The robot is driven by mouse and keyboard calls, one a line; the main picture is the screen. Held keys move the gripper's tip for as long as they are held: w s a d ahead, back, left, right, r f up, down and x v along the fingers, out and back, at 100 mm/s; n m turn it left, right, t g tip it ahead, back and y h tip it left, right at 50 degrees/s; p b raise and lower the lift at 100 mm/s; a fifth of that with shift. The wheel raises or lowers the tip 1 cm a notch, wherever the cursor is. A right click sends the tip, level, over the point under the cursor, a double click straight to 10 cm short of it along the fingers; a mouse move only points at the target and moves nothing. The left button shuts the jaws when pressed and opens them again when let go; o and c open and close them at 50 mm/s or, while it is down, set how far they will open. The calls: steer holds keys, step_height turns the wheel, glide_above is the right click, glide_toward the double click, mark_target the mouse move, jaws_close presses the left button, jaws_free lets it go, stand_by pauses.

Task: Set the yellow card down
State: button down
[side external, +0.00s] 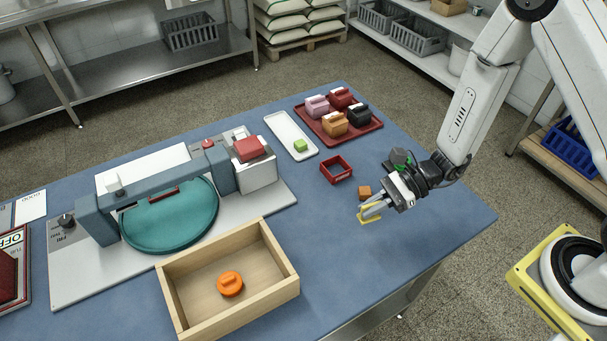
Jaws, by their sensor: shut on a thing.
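My gripper (368,211) is at the right part of the blue table, low over its surface. It is shut on the yellow card (371,219), a small flat yellow piece that shows at and around the fingertips. Part of the card is hidden by the fingers. I cannot tell whether the card touches the table (400,250) or hangs just above it. A small orange-brown block (364,192) lies just behind the fingers.
A small red open frame (336,170) and a dark red tray (370,127) with several coloured blocks lie behind. A wooden box (171,305) with an orange knob (230,284) and the mill's teal round part (170,220) are left. The front right tabletop is clear.

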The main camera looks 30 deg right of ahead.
steer(key=d+m+t, duration=0.2)
steer(key=d+t, duration=0.1)
steer(key=d, duration=0.7)
steer(key=shift+f+m+h, duration=0.3)
steer(key=shift+f, duration=0.05)
glide_above(396, 221)
steer(key=shift+f, duration=2.2)
steer(key=shift+f, duration=1.8)
steer(key=shift+f, duration=0.15)
steer(key=c, duration=0.8)
jaws_free()
steer(key=shift+o, duration=0.2)
